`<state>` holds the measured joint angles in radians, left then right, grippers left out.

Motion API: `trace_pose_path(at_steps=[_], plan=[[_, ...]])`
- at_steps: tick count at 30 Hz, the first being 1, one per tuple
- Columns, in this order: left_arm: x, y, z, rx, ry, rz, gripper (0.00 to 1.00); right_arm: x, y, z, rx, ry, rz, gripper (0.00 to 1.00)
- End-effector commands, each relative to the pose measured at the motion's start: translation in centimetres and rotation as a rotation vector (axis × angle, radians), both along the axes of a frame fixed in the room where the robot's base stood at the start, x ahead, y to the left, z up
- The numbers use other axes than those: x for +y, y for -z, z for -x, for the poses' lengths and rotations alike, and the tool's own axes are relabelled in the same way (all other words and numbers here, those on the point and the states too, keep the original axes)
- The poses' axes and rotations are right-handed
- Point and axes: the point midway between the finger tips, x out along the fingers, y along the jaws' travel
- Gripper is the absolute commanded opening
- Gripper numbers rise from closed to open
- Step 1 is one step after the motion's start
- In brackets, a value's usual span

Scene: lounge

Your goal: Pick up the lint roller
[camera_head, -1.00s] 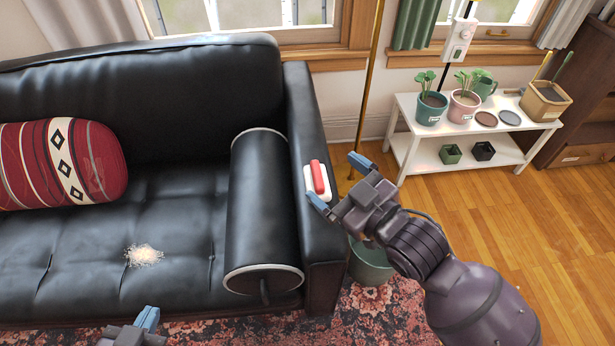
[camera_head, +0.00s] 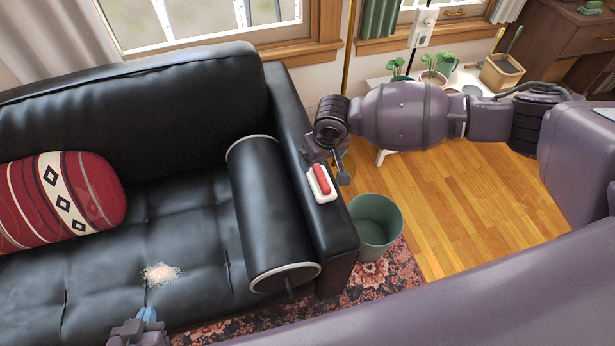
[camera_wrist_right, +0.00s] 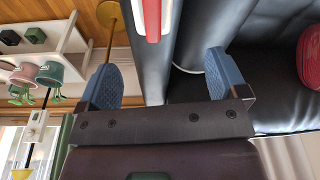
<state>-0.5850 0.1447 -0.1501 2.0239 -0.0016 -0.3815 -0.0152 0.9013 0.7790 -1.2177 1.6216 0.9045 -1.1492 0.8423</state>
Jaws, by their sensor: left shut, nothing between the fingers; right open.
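The lint roller, with a red top and white body (camera_head: 321,183), lies on the sofa's right armrest. In the right wrist view its red and white end (camera_wrist_right: 153,20) shows at the top, ahead of and roughly between my fingers. My right gripper (camera_wrist_right: 160,72) is open, its blue fingers spread and nothing between them. In the head view the right gripper (camera_head: 326,160) is just behind the roller, over the armrest, partly hidden by its own wrist. My left gripper (camera_head: 148,318) is shut and empty at the bottom, in front of the seat.
The black sofa (camera_head: 180,200) holds a bolster (camera_head: 268,210) against the armrest, a red patterned cushion (camera_head: 65,200) and a pale fluff patch (camera_head: 162,273). A green bin (camera_head: 375,222) stands right of the armrest. A white plant shelf (camera_wrist_right: 70,50) is beyond. Wooden floor is open at right.

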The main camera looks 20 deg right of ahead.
Motion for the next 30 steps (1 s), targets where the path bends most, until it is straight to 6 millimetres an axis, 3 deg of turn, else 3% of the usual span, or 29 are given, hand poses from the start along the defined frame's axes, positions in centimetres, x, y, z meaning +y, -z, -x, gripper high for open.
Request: trace_pose_path(at_steps=[4,10,20,30], plan=[[0.0,0.0,0.0,0.004,-0.006,0.010,0.00,-0.7,0.0,0.8,0.060,0.139,0.018,0.92],[0.0,0.2,0.0,0.004,-0.009,0.014,0.00,-0.8,0.6,0.7,0.064,0.189,0.016,0.92],[-0.1,1.1,-0.1,0.011,-0.005,0.014,0.00,-0.7,5.0,0.1,0.064,0.186,0.016,0.92],[-0.2,1.8,0.0,0.020,-0.003,0.014,0.00,-0.5,7.4,-0.3,0.063,0.184,0.016,0.92]])
